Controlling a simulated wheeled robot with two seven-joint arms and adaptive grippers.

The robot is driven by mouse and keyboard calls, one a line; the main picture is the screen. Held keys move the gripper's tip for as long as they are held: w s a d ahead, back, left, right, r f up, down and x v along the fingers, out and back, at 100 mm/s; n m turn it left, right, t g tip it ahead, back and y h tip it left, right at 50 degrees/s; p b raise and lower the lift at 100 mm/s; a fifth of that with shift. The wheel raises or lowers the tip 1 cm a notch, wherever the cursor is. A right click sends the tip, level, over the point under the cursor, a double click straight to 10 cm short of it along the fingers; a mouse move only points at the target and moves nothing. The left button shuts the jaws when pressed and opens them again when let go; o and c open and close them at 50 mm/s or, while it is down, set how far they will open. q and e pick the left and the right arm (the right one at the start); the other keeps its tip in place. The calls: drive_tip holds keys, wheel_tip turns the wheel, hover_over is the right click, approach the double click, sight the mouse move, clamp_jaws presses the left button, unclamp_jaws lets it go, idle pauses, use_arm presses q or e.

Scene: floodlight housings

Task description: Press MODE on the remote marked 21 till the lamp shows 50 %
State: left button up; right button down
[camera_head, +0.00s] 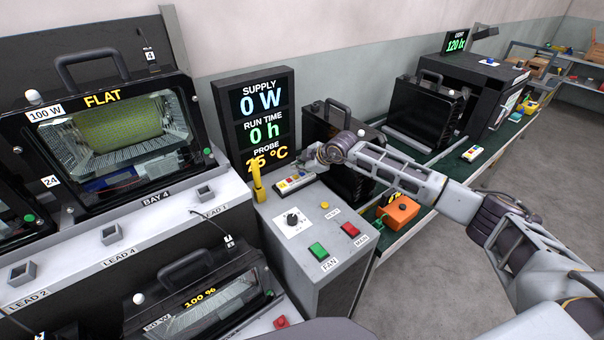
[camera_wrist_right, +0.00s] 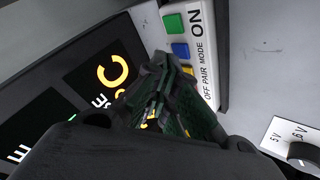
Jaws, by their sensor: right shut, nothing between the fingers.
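A white remote (camera_head: 290,184) with coloured buttons lies on the grey console under the supply display. In the right wrist view the remote (camera_wrist_right: 207,72) reads OFF, PAIR, MODE and ON beside its buttons; I cannot read a number on it. My right gripper (camera_head: 307,161) is shut and empty, just above the remote. In the right wrist view its fingers (camera_wrist_right: 166,66) overlap the button row and hide part of it; contact cannot be told. A 50 W lamp (camera_head: 210,297) at the bottom shows 100 %. A 100 W lamp (camera_head: 112,135) in bay 4 shows FLAT. My left gripper is out of view.
The supply display (camera_head: 257,118) stands close behind the gripper, with a yellow hook-shaped part (camera_head: 258,185) beside the remote. The console also holds a knob (camera_head: 292,219), a green button (camera_head: 318,250) and a red button (camera_head: 350,229). Another remote (camera_head: 472,153) lies on the green bench.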

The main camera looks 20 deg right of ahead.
sight(300, 176)
drive_tip(key=shift+r, duration=0.3)
drive_tip(key=shift+r+p, duration=0.4)
drive_tip(key=shift+r, duration=0.05)
drive_tip(key=shift+r+p, duration=0.3)
drive_tip(key=shift+r, duration=0.25)
drive_tip(key=shift+r+p, duration=0.3)
drive_tip(key=shift+r, duration=0.2)
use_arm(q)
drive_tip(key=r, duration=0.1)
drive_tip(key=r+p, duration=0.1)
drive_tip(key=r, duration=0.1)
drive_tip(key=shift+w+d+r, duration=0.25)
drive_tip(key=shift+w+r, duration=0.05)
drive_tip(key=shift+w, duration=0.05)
use_arm(e)
wheel_tip(300, 176, up, 2)
drive_tip(key=shift+r, duration=0.1)
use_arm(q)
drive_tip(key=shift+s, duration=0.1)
